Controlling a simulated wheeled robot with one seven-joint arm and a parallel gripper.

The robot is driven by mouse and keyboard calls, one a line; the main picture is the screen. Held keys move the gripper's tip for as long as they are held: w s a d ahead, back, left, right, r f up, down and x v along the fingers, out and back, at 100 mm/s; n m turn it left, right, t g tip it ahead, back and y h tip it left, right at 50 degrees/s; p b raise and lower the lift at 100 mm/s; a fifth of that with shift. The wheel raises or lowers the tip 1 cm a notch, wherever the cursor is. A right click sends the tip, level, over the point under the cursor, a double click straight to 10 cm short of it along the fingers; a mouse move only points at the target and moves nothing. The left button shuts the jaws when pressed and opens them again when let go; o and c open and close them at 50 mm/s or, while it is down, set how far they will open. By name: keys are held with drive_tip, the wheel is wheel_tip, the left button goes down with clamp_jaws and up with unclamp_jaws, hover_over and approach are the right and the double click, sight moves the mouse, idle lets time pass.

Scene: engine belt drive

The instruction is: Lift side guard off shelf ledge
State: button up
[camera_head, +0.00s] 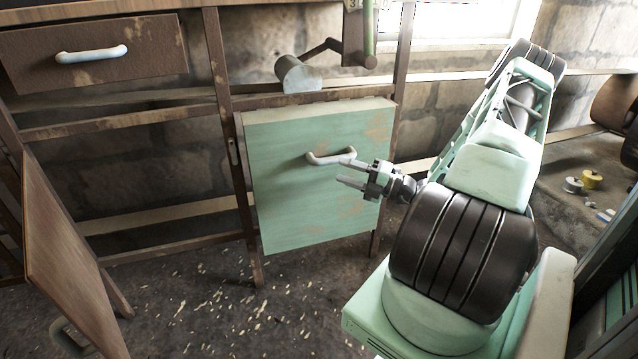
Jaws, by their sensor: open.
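The side guard appears to be the pale green, rust-worn panel (290,205), with a white bar handle (322,160) on its upper face. It stands upright against the brown frame, below the shelf ledge. My gripper (345,172) is at the right end of the handle, with its two fingers apart and pointing left. The upper finger overlaps the handle's right end in the picture; I cannot tell whether they touch. The lower finger is below the handle, in front of the panel. How the guard's back edge meets the ledge is hidden.
A grey cylinder on a crank arm (298,74) sits just above the guard. A brown drawer (95,50) is at upper left, and an open brown door (68,250) juts out at lower left. The debris-strewn floor (200,310) in front is otherwise clear.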

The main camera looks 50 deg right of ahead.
sight(326, 164)
drive_tip(key=shift+b+x, duration=0.9)
drive_tip(key=shift+x, duration=2.45)
drive_tip(key=shift+d, duration=0.15)
clamp_jaws()
